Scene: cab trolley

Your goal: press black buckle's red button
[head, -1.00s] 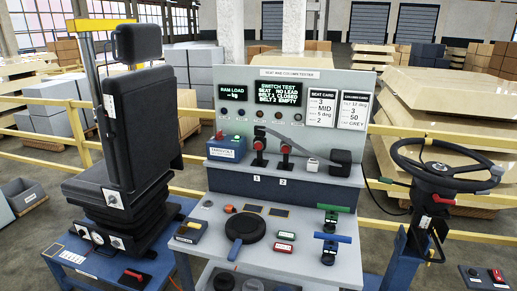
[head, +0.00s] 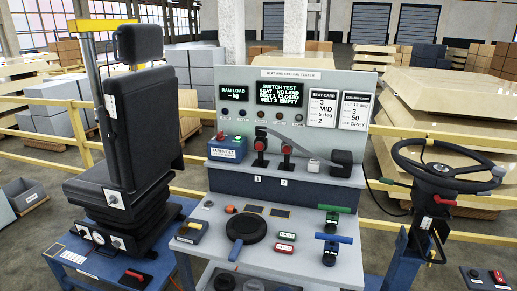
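Two small buckle-like stands rise from the blue shelf of the tester, above labels 1 and 2. The left stand (head: 259,146) has a black lower part and red near its middle, with a black piece at its top. The right stand (head: 286,150) has a black base and a red top. A dark grey strap runs from the left stand's top toward a black block (head: 341,163). Which stand is the black buckle, and its exact button face, are too small to tell. The screen (head: 283,87) reads belt 1 closed, belt 2 empty. Neither gripper is in view.
The grey bench top (head: 205,232) holds a black round pad (head: 246,228), green and red labelled pieces, and a blue-handled clamp (head: 332,240). A black seat (head: 140,120) stands left and a steering wheel (head: 445,165) right. Yellow rails run behind.

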